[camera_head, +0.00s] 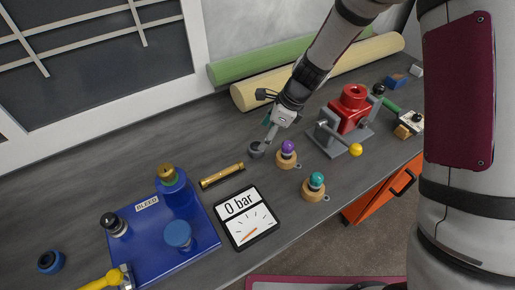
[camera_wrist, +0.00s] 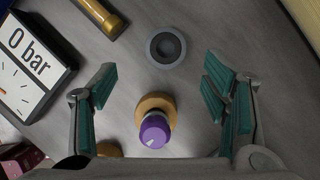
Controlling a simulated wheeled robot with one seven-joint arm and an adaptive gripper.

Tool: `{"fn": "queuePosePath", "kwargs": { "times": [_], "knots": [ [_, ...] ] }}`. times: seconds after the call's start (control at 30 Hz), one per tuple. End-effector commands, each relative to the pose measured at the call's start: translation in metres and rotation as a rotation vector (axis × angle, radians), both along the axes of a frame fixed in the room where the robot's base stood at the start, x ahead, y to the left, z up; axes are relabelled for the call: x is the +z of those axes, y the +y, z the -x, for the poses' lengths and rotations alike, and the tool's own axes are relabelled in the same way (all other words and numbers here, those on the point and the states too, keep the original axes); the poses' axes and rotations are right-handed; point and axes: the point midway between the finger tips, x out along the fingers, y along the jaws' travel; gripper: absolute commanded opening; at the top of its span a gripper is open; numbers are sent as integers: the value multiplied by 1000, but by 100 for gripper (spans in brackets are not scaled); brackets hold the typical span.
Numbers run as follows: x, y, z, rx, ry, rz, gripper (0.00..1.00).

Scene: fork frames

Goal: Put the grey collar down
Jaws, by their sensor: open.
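The grey collar (camera_wrist: 166,48) is a dark grey ring lying flat on the workbench in the wrist view, ahead of my fingertips and apart from them. In the head view the collar (camera_head: 257,149) sits on the bench just left of my gripper (camera_head: 269,139). My gripper (camera_wrist: 160,90) is open and empty, its teal-padded fingers spread wide to either side. Between the fingers in the wrist view stands a purple knob on a round wooden base (camera_wrist: 155,118). Nothing hides the collar in the wrist view.
A purple-topped peg (camera_head: 287,153) and a teal-topped peg (camera_head: 314,186) stand close by. A brass tube (camera_head: 222,175), a "0 bar" gauge (camera_head: 246,217), a blue BLEED block (camera_head: 150,243) and a red vise-like device (camera_head: 350,112) surround them. Rolls (camera_head: 330,68) lie behind.

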Motion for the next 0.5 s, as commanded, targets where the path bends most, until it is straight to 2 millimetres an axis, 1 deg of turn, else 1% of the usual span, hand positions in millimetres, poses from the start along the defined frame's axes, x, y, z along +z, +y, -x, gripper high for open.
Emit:
{"fn": "queuePosePath", "kwargs": {
  "times": [0.03, 0.1, 0.33, 0.5],
  "knots": [
    [-8, 3, -1, 0, 3, -1, 68],
    [-16, 6, -1, 1, 2, 0, 68],
    [-29, 11, -4, 1, 0, 0, 68],
    [-50, 17, -10, 2, 1, 0, 68]
  ]
}}
